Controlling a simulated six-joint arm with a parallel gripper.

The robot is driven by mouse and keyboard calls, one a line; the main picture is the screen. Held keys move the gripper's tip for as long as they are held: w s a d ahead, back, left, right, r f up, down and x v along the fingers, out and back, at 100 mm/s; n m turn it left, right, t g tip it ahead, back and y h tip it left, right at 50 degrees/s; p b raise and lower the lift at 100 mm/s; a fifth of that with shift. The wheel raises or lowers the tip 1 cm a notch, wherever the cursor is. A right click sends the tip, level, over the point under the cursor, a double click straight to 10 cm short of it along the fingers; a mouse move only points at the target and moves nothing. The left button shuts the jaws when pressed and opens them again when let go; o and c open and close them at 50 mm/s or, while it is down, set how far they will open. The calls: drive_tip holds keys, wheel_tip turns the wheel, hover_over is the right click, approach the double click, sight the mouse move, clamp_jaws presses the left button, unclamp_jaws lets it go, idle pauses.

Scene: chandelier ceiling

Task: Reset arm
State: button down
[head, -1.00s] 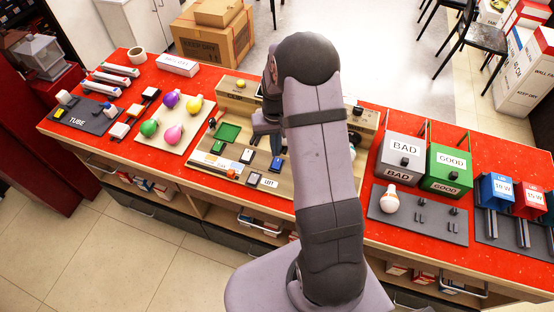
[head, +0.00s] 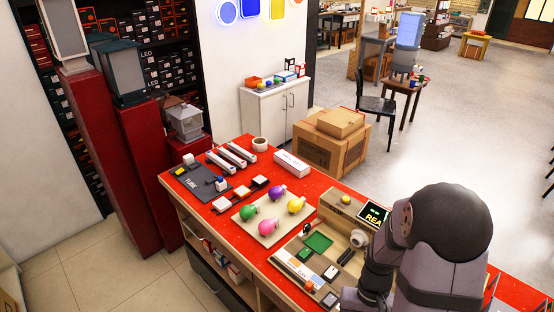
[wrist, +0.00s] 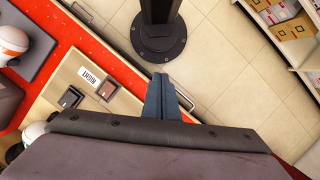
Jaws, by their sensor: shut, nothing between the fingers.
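My arm stands at the lower right in the head view, dark grey and mauve, with its rounded joint uppermost. The arm hides my fingertips there. In the wrist view, the two blue-grey fingers of my gripper (wrist: 163,98) are together and empty. They point past the counter's front edge, over the tiled floor. Beside them on the left is the wooden test board (wrist: 90,85), with a small white label and two square switches. An orange and white bulb (wrist: 12,38) lies on a grey mat at the upper left. Another white bulb (wrist: 36,132) is partly hidden by my wrist.
The red counter (head: 335,182) holds a light board with several coloured bulbs (head: 267,213), a grey tube mat (head: 200,182) and a white box (head: 291,163). Cardboard boxes (head: 331,150) stand behind it. Red pedestals with lanterns are at left.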

drive_tip(key=s+a+r+n+t, duration=0.2)
drive_tip(key=a+r, duration=0.3)
drive_tip(key=r, duration=0.5)
drive_tip(key=shift+a+t+h, duration=0.2)
drive_tip(key=shift+t+h, duration=0.2)
drive_tip(key=shift+t, duration=0.4)
drive_tip(key=shift+s, duration=0.1)
